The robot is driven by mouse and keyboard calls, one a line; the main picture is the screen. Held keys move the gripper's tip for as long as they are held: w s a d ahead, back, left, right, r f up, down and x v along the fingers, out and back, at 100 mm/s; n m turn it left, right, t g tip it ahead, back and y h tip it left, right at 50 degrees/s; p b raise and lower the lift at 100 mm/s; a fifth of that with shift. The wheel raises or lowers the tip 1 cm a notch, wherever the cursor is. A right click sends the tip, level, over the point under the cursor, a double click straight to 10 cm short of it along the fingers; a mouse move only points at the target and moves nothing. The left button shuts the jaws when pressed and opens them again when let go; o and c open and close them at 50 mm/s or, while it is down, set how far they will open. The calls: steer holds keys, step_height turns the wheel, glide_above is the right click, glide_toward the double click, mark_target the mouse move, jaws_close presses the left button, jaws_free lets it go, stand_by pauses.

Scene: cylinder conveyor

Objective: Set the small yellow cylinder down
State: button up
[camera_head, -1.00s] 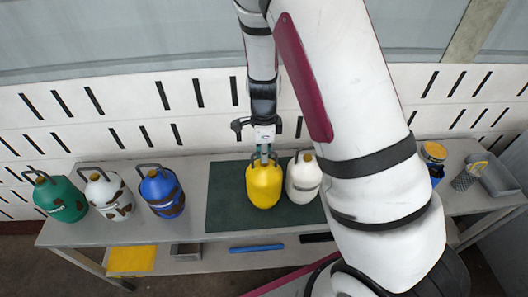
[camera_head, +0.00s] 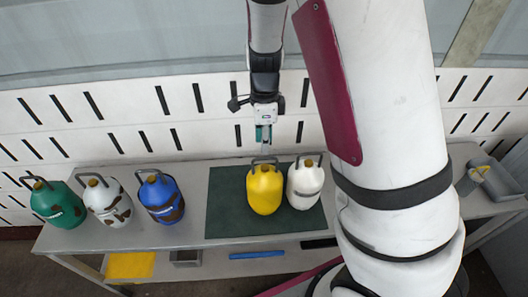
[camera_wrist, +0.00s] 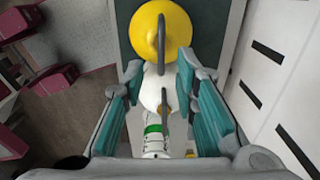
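The small yellow cylinder (camera_head: 265,195) stands upright on the dark green mat (camera_head: 226,205) on the bench, its grey handle on top. It also shows at the top of the wrist view (camera_wrist: 165,35). My gripper (camera_head: 265,146) is above and slightly behind the handle in the head view. In the wrist view the teal fingers of my gripper (camera_wrist: 158,85) are spread apart with nothing held between them. The handle appears clear of the fingers.
A white cylinder (camera_head: 306,188) stands close to the right of the yellow one. Blue (camera_head: 160,200), white-and-brown (camera_head: 108,205) and green (camera_head: 58,207) cylinders stand at the left. A slotted white wall (camera_head: 205,105) is behind the bench. A grey bin (camera_head: 497,180) is at the right.

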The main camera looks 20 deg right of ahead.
steer(key=s+a+r+n+t+y, duration=0.1)
steer(key=s+r+n, duration=0.35)
steer(key=r, duration=0.35)
steer(key=s+a+r+n+t+y, duration=0.1)
steer(key=s+r+n, duration=0.35)
steer(key=r, duration=0.45)
steer(key=s+r+n+t+h, duration=0.2)
steer(key=s+r+n, duration=0.4)
steer(key=s+n, duration=0.5)
steer(key=shift+s+r+n+t, duration=0.25)
steer(key=shift+r+n+t, duration=0.1)
steer(key=shift+n+t, duration=0.45)
steer(key=shift+a, duration=0.1)
steer(key=shift+w+a+f+b, duration=0.1)
steer(key=shift+w+f+b, duration=0.8)
steer(key=shift+w+b, duration=0.1)
